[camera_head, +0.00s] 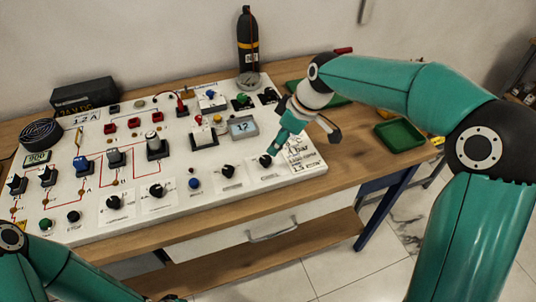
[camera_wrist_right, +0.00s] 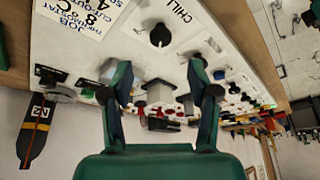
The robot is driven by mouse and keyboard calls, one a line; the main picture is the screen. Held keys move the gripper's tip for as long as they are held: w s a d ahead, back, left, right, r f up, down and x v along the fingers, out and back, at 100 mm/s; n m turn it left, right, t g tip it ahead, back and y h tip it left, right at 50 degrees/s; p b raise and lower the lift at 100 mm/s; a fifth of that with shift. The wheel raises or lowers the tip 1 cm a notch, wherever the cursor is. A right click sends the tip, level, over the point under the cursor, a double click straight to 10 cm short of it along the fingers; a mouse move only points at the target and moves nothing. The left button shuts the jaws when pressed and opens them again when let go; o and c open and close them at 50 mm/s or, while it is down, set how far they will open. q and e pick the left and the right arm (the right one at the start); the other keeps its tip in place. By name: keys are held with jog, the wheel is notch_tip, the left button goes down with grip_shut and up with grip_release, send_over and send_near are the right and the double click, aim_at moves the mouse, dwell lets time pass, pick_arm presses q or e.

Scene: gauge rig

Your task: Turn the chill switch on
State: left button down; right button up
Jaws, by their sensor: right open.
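The chill switch (camera_head: 265,160) is a black rotary knob on a white label at the right end of the sloped white panel (camera_head: 240,182). In the right wrist view the chill switch (camera_wrist_right: 160,35) sits under the printed word CHILL; its setting is too small to read. My right gripper (camera_head: 303,143) is open and empty above the panel's right end, with one finger close to the knob in the head view. In the wrist view its two fingers (camera_wrist_right: 160,76) are spread, with the knob beyond them, apart from both. My left arm shows at the bottom left; its gripper is out of view.
Similar black knobs (camera_head: 228,171) stand left of the chill switch. A green tray (camera_head: 399,135) is on the wooden table to the right. A dark bottle (camera_head: 248,45) stands behind.

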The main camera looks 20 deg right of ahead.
aim_at(266, 159)
jog(key=p+x, duration=0.1)
jog(key=x, duration=0.7)
jog(key=shift+w+a+f, duration=0.1)
jog(key=shift+f, duration=0.25)
grip_shut()
